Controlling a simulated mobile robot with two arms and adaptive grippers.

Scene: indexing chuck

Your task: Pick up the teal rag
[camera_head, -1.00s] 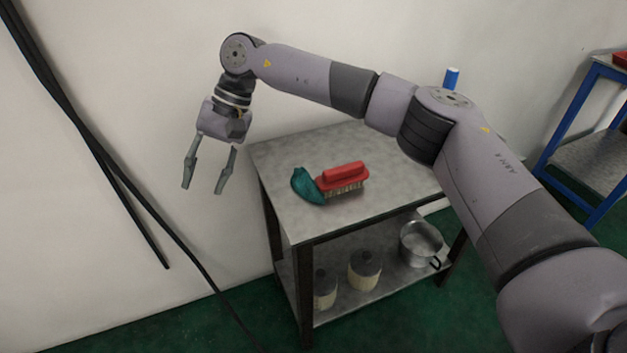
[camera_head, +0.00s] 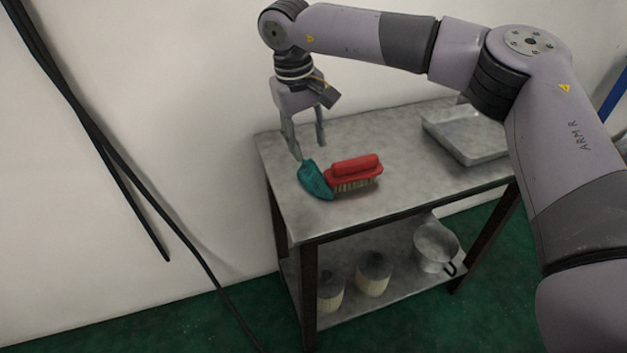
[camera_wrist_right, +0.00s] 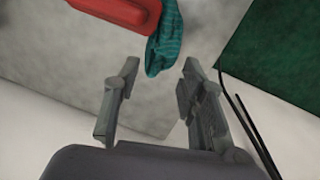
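The teal rag (camera_head: 314,179) lies crumpled on the metal table top (camera_head: 400,199), against the left end of a red-backed brush (camera_head: 354,171). My right gripper (camera_head: 310,152) is open and empty, pointing down just above and behind the rag. In the right wrist view, the rag (camera_wrist_right: 164,45) shows beyond the gap between the open fingers (camera_wrist_right: 158,92), with the red brush (camera_wrist_right: 115,8) beside it. I cannot tell the exact height of the fingertips above the table. My left gripper is not in view.
A shallow metal tray (camera_head: 470,135) stands on the table's right part, partly hidden by my right arm. The lower shelf holds a pot (camera_head: 436,246) and two lidded jars (camera_head: 373,274). Black cables (camera_head: 110,178) hang along the white wall at left.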

